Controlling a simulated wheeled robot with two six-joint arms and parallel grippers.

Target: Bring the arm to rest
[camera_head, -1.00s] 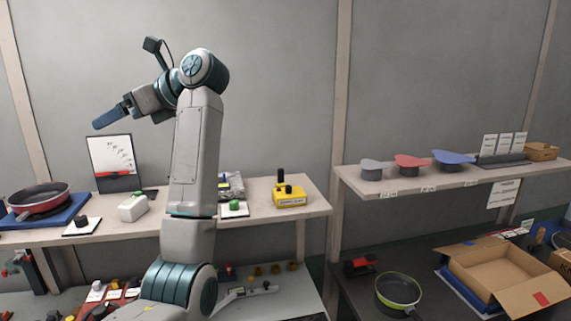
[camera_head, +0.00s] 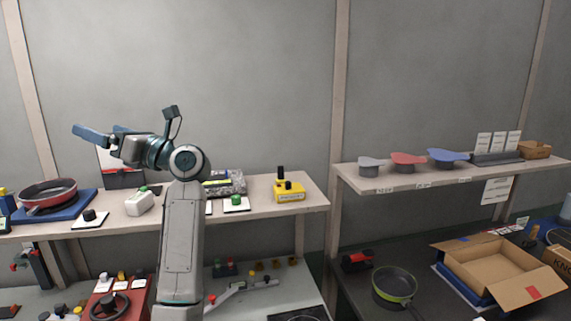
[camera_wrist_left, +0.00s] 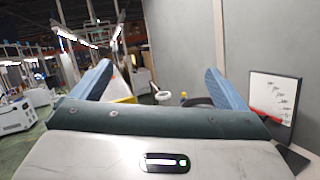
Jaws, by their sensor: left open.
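My left gripper (camera_head: 97,132) is raised above the left shelf in the head view, its blue fingers pointing left. Its two fingers stand wide apart with nothing between them, as the left wrist view (camera_wrist_left: 160,85) also shows. My left arm rises from the bottom and bends at the top. The gripper hides part of the whiteboard (camera_head: 123,180) behind it. My right gripper is in neither view.
At right are an open cardboard box (camera_head: 497,268) and a green-rimmed pan (camera_head: 394,287). The air left of the arm is free.

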